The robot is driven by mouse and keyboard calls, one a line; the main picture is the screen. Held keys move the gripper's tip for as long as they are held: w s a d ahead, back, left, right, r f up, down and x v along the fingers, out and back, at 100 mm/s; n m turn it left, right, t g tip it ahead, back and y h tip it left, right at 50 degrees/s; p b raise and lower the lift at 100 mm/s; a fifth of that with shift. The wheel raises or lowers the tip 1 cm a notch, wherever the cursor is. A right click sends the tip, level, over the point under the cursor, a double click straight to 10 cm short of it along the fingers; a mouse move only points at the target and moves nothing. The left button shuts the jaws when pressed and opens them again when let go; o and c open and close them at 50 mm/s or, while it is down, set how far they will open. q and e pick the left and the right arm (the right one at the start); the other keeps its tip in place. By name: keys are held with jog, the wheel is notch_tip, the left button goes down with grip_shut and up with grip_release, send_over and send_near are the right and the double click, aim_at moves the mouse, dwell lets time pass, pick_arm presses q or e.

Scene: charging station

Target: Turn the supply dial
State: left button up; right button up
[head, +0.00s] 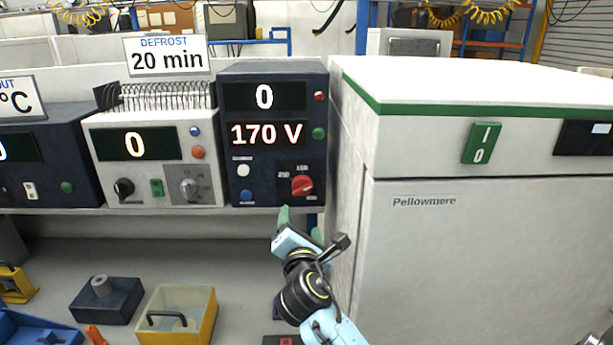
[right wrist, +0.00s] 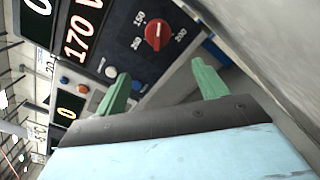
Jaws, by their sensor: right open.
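The red supply dial (head: 302,185) is at the lower right of the dark blue supply unit (head: 225,150), whose displays read 0 and 170 V. The dial also shows in the right wrist view (right wrist: 157,32), with small printed numbers around it. My right gripper (head: 300,225) is open, its green fingers just below the dial and apart from it. In the right wrist view the two fingers (right wrist: 160,75) are spread with nothing between them, and the dial lies beyond the gap. My left gripper is not in view.
A white Pellowmere cabinet (head: 480,240) with a green switch (head: 481,143) stands close to the right of the gripper. A white unit (head: 150,160) with a grey knob (head: 188,186) stands left of the supply unit. A yellow box (head: 203,320) sits on the surface below.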

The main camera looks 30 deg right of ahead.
aim_at(302, 190)
jog(key=w+d+m, duration=0.2)
jog(key=w+m, duration=0.1)
jog(key=m, duration=0.4)
jog(key=w+d+m, duration=0.3)
jog(key=w+m, duration=0.1)
jog(key=m, duration=0.3)
jog(key=w+d+r+m, duration=0.1)
jog(key=w+d+m, duration=0.1)
jog(key=m, duration=0.6)
jog(key=shift+w+d, duration=0.15)
jog(key=shift+w, duration=0.75)
jog(key=shift+c, duration=0.3)
jog(key=c, duration=0.9)
jog(key=shift+f+m+b, duration=0.15)
jog(key=shift+m+b, duration=1.15)
jog(key=shift+b, duration=0.05)
jog(key=shift+m+b, duration=1.05)
jog(key=shift+m, duration=0.45)
